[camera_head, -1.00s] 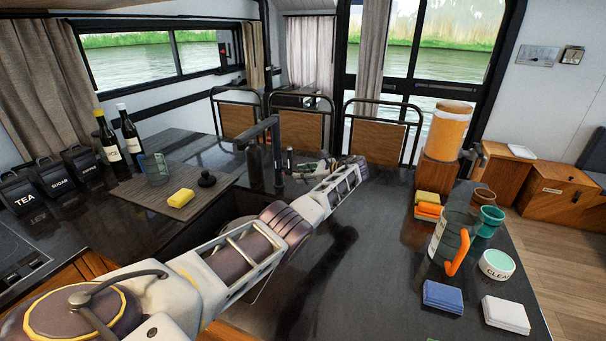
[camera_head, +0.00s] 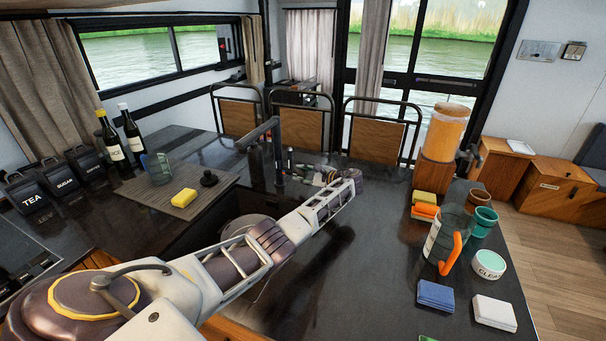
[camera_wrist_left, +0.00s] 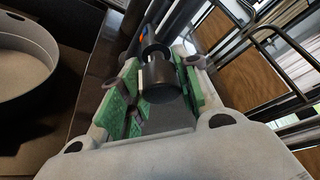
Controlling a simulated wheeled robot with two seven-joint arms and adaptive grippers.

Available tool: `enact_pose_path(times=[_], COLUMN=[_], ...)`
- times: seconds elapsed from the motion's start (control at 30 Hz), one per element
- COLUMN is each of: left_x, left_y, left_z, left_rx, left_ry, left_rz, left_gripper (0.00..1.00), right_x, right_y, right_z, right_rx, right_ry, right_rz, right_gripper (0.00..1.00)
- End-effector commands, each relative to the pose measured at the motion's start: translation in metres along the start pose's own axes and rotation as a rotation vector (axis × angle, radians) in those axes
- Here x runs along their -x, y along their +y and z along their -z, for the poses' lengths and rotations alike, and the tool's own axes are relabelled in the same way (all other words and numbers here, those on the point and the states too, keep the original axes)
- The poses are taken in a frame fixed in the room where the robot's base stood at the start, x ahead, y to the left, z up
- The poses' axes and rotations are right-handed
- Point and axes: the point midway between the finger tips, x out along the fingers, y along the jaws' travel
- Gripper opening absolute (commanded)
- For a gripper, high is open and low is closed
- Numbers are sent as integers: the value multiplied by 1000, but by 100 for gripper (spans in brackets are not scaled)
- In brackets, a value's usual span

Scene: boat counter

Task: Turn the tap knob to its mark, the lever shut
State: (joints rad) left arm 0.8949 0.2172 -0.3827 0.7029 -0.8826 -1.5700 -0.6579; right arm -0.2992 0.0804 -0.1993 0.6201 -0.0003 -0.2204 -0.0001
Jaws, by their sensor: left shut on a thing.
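The black tap (camera_head: 277,155) stands at the back edge of the sink, its spout reaching out to the left. My left gripper (camera_head: 305,173) is at the right side of the tap, with its arm crossing the counter from the lower left. In the left wrist view, its green pads are on either side of the dark round tap knob (camera_wrist_left: 157,78), and the gripper is shut on it. A red and blue marking (camera_wrist_left: 145,41) shows just beyond the knob. The lever's position and the mark's alignment cannot be made out. My right gripper is out of view.
A glass jug with orange handle (camera_head: 447,240), sponges (camera_head: 424,204), cups (camera_head: 483,220) and a drinks dispenser (camera_head: 443,135) stand on the right. The middle right of the counter is clear.

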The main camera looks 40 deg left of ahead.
Motion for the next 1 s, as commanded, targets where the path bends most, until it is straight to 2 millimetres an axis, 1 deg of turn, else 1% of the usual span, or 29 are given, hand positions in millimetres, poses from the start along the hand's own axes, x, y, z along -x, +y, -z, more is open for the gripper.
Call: enact_pose_path(times=[0.13,0.27,0.37,0.5,0.6,0.8,1.0], left_x=[-1,0,-1,-1,-1,-1,0], left_y=[2,3,4,4,4,4,3], left_z=[2,2,2,2,2,2,1], left_rx=[109,199,260,332,373,426,444], left_ry=[0,1,0,-1,0,-1,-1], left_rz=[48,84,109,139,155,177,184], left_gripper=[8,8,8,8,8,8,8], right_x=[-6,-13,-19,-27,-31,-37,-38], right_y=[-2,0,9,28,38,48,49], right_z=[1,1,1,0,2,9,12], right_rx=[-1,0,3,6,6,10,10], right_ry=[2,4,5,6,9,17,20], right_rz=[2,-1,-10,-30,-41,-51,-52], right_gripper=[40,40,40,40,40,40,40])
